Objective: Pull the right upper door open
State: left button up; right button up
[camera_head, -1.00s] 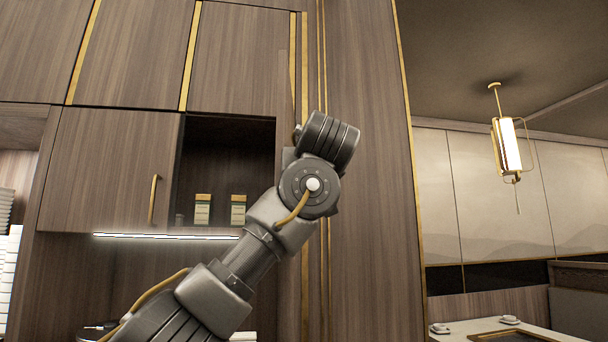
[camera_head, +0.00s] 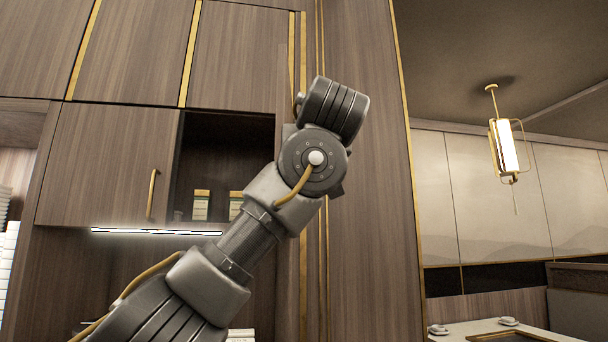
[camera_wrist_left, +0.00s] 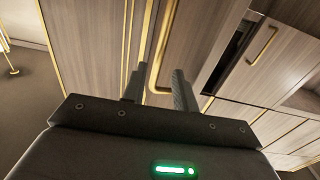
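The right upper door (camera_wrist_left: 200,38) stands open beside a dark compartment (camera_wrist_left: 232,50) in the left wrist view. In the head view the door (camera_head: 282,85) shows nearly edge-on, at the right side of the open compartment (camera_head: 225,140). Its gold bar handle (camera_wrist_left: 167,30) runs down between the two dark fingers of my left gripper (camera_wrist_left: 159,88). The fingers are apart, with a gap around the handle; whether either finger touches it I cannot tell. In the head view my left arm hides its gripper and the handle. My right gripper is in neither view.
The closed left upper door (camera_head: 108,165) has a gold handle (camera_head: 152,193). Small boxes (camera_head: 201,205) stand in the open compartment. A tall wood panel (camera_head: 372,180) rises right of my arm. A lamp (camera_head: 503,147) hangs farther right, above a table (camera_head: 490,330).

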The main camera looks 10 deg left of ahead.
pick_arm(q)
jog(key=b+v, duration=0.2)
jog(key=v, duration=0.4)
jog(key=shift+w, duration=0.1)
dwell(0.4)
